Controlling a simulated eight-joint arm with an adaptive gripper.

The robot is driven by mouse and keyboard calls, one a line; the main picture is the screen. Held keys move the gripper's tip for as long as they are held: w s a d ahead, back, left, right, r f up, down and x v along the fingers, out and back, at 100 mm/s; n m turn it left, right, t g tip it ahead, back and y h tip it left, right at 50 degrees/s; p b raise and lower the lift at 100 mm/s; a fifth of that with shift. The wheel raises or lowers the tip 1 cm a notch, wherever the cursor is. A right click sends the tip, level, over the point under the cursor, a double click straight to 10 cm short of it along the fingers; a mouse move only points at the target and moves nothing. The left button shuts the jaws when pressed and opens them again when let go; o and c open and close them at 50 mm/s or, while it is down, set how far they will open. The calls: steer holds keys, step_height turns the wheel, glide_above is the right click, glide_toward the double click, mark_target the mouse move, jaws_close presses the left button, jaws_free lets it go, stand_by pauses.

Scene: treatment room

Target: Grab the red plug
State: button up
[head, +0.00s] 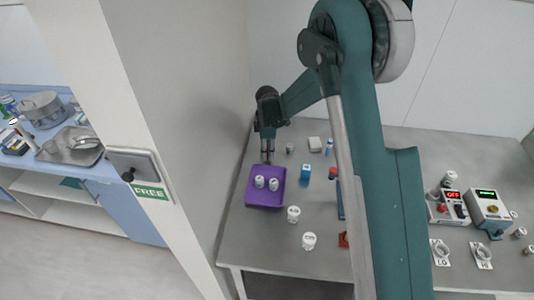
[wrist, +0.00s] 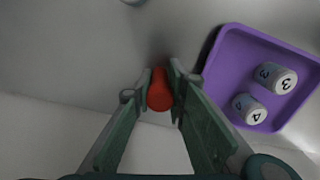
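In the wrist view, the red plug (wrist: 159,93) sits between the two fingers of my gripper (wrist: 160,82), with a finger pressed against each side. In the head view, my gripper (head: 268,158) points down just behind the purple tray, its fingers close together. No red shows between the fingers there, so the plug is hidden or too small to tell in that view.
The purple tray (head: 252,200) holds two white vials and also shows in the wrist view (wrist: 225,62). White jars (head: 309,241), a blue block (head: 306,171) and a red-topped item (head: 333,172) stand right of it. Control boxes (head: 490,212) are far right. A wall (head: 190,150) borders the left.

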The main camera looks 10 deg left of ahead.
steer(key=shift+r, duration=0.15)
steer(key=shift+r+p, duration=0.3)
steer(key=shift+r, duration=4.6)
steer(key=shift+d, duration=0.1)
